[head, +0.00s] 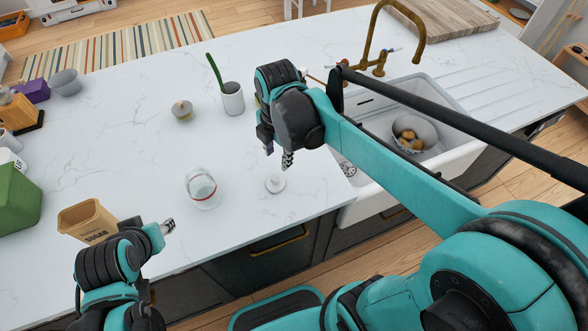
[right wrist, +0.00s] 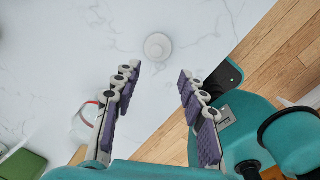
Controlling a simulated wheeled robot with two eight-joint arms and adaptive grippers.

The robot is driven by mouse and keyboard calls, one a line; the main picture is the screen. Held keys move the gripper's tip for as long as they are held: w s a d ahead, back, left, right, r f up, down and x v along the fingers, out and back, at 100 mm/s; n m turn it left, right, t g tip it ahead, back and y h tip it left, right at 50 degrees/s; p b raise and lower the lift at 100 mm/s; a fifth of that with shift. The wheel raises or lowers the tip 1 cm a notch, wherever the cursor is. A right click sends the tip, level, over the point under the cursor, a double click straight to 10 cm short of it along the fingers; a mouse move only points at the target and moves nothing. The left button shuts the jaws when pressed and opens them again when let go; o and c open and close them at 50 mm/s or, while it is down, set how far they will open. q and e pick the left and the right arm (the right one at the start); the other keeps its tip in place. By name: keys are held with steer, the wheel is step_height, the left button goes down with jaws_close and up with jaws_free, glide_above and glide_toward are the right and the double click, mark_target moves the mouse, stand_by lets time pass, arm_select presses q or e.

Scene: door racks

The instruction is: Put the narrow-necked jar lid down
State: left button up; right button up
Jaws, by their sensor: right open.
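The pale round lid (head: 275,183) with a small knob lies on the white marble counter, near its front edge. In the right wrist view the lid (right wrist: 158,46) lies just beyond the open fingertips, apart from them. My right gripper (head: 279,156) is open and empty, above and slightly behind the lid. It also shows in the right wrist view (right wrist: 159,75) with its fingers spread. A clear glass jar (head: 201,188) with a red ring stands left of the lid; its top is hard to make out. My left gripper (head: 167,227) is low at the front left; its finger opening is unclear.
A tan canister (head: 88,221) and a green bin (head: 17,199) stand at the left. A small lidded pot (head: 181,111) and a cup (head: 232,98) with a green-handled utensil stand behind. The sink (head: 440,150) holds a bowl (head: 413,132). Counter around the lid is clear.

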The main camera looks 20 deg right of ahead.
arm_select(q)
steer(key=shift+s, duration=0.1)
arm_select(e)
steer(key=s+d+m+t, duration=0.2)
steer(key=s+m+t, duration=0.1)
steer(key=m, duration=0.8)
steer(key=s+d+f+m+t, duration=0.1)
steer(key=s+m+t, duration=0.2)
steer(key=m, duration=0.8)
steer(key=s, duration=0.2)
steer(key=shift+s+d+m, duration=0.3)
steer(key=shift+d, duration=0.1)
steer(key=shift+f, duration=0.15)
arm_select(q)
step_height(320, 180, down, 4)
steer(key=b, duration=0.3)
steer(key=shift+r+b, duration=0.25)
steer(key=shift+b, duration=0.05)
arm_select(e)
step_height(320, 180, down, 4)
steer(key=shift+r, duration=0.25)
arm_select(q)
steer(key=shift+c, duration=0.7)
arm_select(e)
steer(key=shift+c, duration=1)
arm_select(q)
steer(key=shift+s, duration=0.1)
arm_select(e)
steer(key=shift+s, duration=0.1)
